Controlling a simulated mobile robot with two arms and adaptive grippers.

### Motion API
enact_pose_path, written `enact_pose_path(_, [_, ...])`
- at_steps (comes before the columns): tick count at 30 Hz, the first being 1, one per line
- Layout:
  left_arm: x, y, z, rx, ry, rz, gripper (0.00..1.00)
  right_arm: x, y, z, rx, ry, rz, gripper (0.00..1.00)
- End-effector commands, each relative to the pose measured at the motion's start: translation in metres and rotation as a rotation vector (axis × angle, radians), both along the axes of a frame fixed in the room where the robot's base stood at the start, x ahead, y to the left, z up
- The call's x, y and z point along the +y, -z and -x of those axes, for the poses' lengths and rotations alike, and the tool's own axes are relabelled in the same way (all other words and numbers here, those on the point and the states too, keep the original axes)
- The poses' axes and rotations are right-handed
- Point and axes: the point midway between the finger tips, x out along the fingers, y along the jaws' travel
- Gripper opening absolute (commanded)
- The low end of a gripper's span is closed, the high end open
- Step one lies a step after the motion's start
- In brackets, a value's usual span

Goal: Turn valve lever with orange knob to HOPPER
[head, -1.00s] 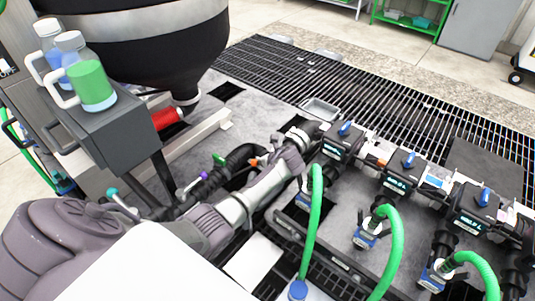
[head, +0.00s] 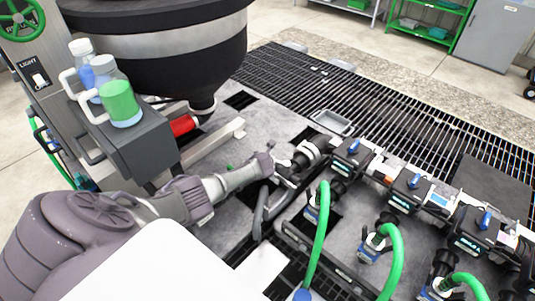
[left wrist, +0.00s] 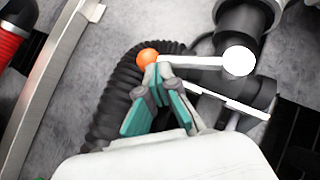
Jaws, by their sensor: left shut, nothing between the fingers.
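The orange knob (left wrist: 148,57) is at the left end of a pale lever (left wrist: 195,62) in the left wrist view. The lever runs right to a round white cap (left wrist: 239,60) on a dark pipe fitting. My left gripper (left wrist: 158,78) is shut and empty, its teal-sided fingers meeting just below the knob end of the lever. I cannot tell whether they touch it. In the head view my left gripper (head: 282,172) is beside the pipe fitting (head: 307,152), and the knob is hidden. No HOPPER marking is readable. My right gripper is not in view.
A black hopper (head: 165,45) with a pale band stands behind, with a red coupling (head: 183,125) below. Blue-handled valves (head: 352,150) and green hoses (head: 321,240) stand at the right. A ribbed black hose (left wrist: 108,105) curves behind the gripper. Bottles (head: 118,100) sit on a grey box.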

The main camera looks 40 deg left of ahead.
Motion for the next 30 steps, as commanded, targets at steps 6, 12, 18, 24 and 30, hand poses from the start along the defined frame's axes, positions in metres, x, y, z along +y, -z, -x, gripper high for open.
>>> enact_pose_path(6, [0.006, 0.002, -0.01, 0.0, -0.001, 0.0, 0.0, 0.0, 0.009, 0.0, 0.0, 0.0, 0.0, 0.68])
enact_pose_path(12, [0.009, 0.002, -0.016, 0.0, -0.002, -0.001, 0.0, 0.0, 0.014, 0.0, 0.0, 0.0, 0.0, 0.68])
enact_pose_path(18, [0.01, 0.001, -0.019, 0.001, -0.003, 0.001, 0.0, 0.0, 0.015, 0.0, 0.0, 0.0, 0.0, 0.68])
enact_pose_path(24, [0.01, 0.001, -0.02, 0.001, -0.001, 0.001, 0.0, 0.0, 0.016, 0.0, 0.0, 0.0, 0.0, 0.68])
enact_pose_path(30, [0.01, 0.001, -0.02, 0.0, -0.002, 0.001, 0.0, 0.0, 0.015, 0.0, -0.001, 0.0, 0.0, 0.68])
